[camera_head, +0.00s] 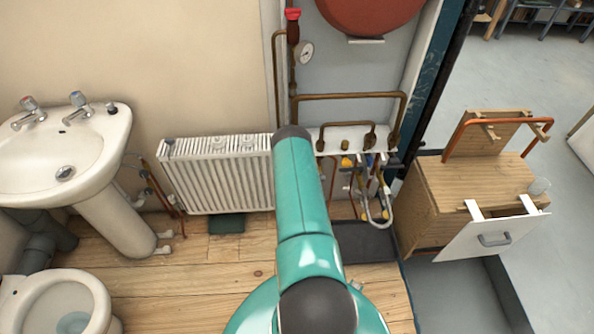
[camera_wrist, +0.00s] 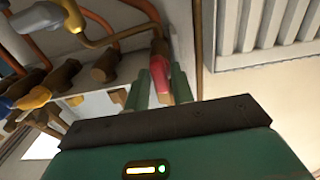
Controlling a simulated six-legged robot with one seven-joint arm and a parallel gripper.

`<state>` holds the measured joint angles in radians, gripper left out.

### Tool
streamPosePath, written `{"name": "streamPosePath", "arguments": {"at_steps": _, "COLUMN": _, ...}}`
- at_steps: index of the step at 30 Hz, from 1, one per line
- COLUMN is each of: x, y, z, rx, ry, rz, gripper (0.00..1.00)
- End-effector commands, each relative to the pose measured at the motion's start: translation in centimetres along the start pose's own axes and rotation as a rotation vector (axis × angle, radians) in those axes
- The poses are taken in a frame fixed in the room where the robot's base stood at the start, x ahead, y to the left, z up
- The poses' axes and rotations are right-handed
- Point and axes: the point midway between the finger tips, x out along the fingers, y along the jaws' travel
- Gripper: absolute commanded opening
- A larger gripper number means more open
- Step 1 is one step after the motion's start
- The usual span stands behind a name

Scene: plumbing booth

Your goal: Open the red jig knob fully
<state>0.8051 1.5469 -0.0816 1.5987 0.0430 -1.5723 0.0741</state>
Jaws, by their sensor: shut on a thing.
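In the wrist view, the red jig knob (camera_wrist: 159,70) is a small red handle on a brownish valve body at the end of a copper pipe. My gripper (camera_wrist: 158,77) has one green finger on each side of the knob and is shut on it. The knob's near end is partly hidden between the fingers. In the head view, my teal arm reaches toward the pipe panel (camera_head: 330,136), and its upper end hides the gripper and this knob.
The white radiator (camera_head: 225,172) stands left of my arm, and its fins also show at the upper right of the wrist view. Yellow-handled valves (camera_wrist: 32,99) and copper pipes crowd the jig beside the knob. A wooden cabinet (camera_head: 430,210) stands to the right.

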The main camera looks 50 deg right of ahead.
Motion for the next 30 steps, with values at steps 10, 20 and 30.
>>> {"name": "streamPosePath", "arguments": {"at_steps": 10, "x": -0.1, "y": 0.0, "z": 0.1, "rx": -0.009, "ry": -0.004, "rz": 0.0, "gripper": 0.01}}
{"name": "streamPosePath", "arguments": {"at_steps": 20, "x": -0.1, "y": 0.0, "z": 0.1, "rx": -0.008, "ry": -0.002, "rz": 0.0, "gripper": 0.37}}
{"name": "streamPosePath", "arguments": {"at_steps": 30, "x": -2.2, "y": 0.0, "z": 0.1, "rx": -0.008, "ry": -0.005, "rz": 0.0, "gripper": 0.37}}
